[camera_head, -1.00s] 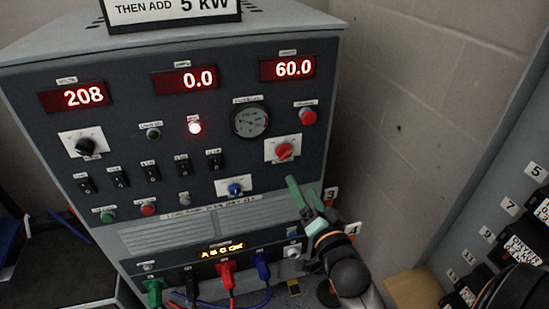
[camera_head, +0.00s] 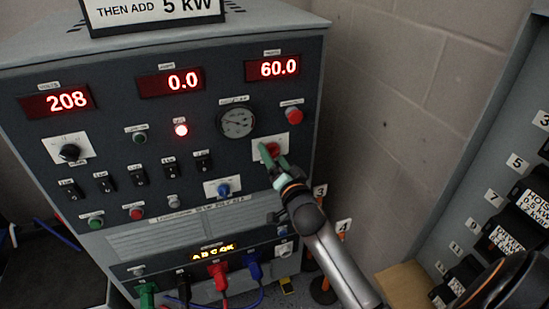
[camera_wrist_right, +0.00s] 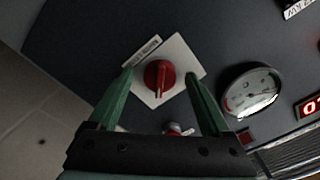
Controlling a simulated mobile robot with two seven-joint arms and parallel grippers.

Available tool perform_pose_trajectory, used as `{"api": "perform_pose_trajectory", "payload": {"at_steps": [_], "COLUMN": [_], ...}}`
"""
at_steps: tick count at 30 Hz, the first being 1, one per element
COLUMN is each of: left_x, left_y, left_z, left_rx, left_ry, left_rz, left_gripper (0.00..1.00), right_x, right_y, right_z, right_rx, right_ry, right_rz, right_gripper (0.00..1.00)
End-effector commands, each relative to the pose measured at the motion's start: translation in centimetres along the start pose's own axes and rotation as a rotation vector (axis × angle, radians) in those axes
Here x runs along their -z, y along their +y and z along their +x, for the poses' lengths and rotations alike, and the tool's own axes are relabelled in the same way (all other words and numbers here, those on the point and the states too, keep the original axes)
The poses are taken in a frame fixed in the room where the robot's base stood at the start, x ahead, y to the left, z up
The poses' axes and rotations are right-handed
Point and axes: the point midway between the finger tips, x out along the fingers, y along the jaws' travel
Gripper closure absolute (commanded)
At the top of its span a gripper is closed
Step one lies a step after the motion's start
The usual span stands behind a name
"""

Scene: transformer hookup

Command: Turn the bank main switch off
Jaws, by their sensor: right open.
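A red rotary switch knob (camera_wrist_right: 158,78) sits on a white square plate (camera_wrist_right: 184,58) on the dark panel. In the right wrist view it lies between and beyond the green fingertips of my right gripper (camera_wrist_right: 160,82), which is open around it; I cannot tell if the fingers touch it. In the head view my right gripper (camera_head: 268,158) reaches the plate (camera_head: 282,141) from below right and partly covers the red knob (camera_head: 273,149). My left gripper is not in view.
A round gauge (camera_head: 237,122) and a red push button (camera_head: 293,115) are close to the knob. A blue knob (camera_head: 223,190) is lower left. Plugs with cables (camera_head: 218,272) hang below. A breaker cabinet (camera_head: 487,130) stands at the right, past a block wall.

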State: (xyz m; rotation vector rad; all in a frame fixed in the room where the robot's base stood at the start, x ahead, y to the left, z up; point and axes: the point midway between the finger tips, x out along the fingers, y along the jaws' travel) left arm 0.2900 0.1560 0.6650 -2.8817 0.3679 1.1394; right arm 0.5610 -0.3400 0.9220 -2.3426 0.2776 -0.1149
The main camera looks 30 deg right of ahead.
Motion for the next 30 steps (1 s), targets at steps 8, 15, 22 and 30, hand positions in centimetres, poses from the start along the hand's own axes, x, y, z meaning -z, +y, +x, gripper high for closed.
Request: {"api": "perform_pose_trajectory", "payload": {"at_steps": [8,15,22,30], "left_x": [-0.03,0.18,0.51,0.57], "left_y": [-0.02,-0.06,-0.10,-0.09], "left_z": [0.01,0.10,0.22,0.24], "left_rx": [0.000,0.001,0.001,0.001], "left_ry": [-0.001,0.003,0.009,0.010], "left_rz": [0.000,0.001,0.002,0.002], "left_gripper": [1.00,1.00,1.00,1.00], "right_x": [-0.02,-0.03,-0.04,-0.05], "right_y": [-0.01,-0.01,-0.01,0.00], "right_z": [0.03,0.01,0.01,0.00], "right_rx": [0.000,0.000,0.000,0.000], "right_ry": [0.000,-0.001,-0.001,-0.001], "right_rz": [0.000,0.000,0.000,0.000], "right_gripper": [0.22,0.49,0.75,1.00]}}
